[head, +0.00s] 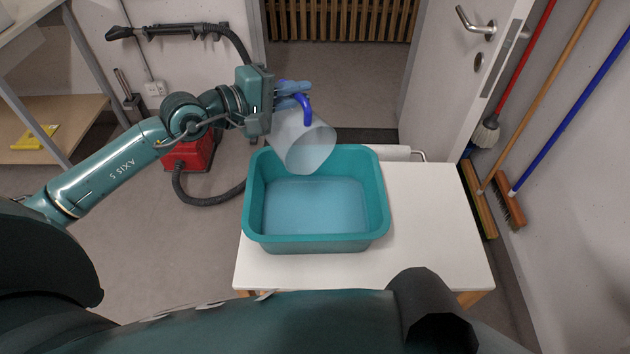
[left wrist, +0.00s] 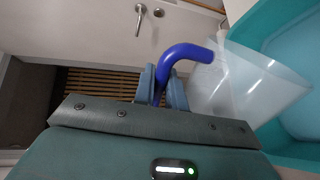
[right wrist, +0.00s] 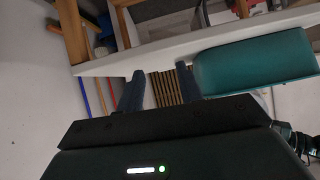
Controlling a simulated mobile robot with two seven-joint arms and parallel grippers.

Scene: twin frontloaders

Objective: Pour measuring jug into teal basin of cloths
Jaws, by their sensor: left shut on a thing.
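The translucent measuring jug (head: 306,146) is tilted over the far part of the teal basin (head: 256,238), its wide end towards the basin. My left gripper (head: 296,89) is shut on the jug's blue handle; the grip also shows in the left wrist view (left wrist: 166,88). I see no stream from the jug and cannot tell whether it holds liquid. The basin stands on a white table, and its inside looks flat and pale blue. I cannot make out separate cloths in it. My right gripper (right wrist: 160,88) is open and empty, with the basin's outer side (right wrist: 255,62) beyond it.
The white table (head: 435,220) has free room to the right of the basin. A red machine (head: 190,154) with a dark hose stands on the floor at left. Brooms (head: 508,200) lean on the right wall, and an open door (head: 460,85) stands behind.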

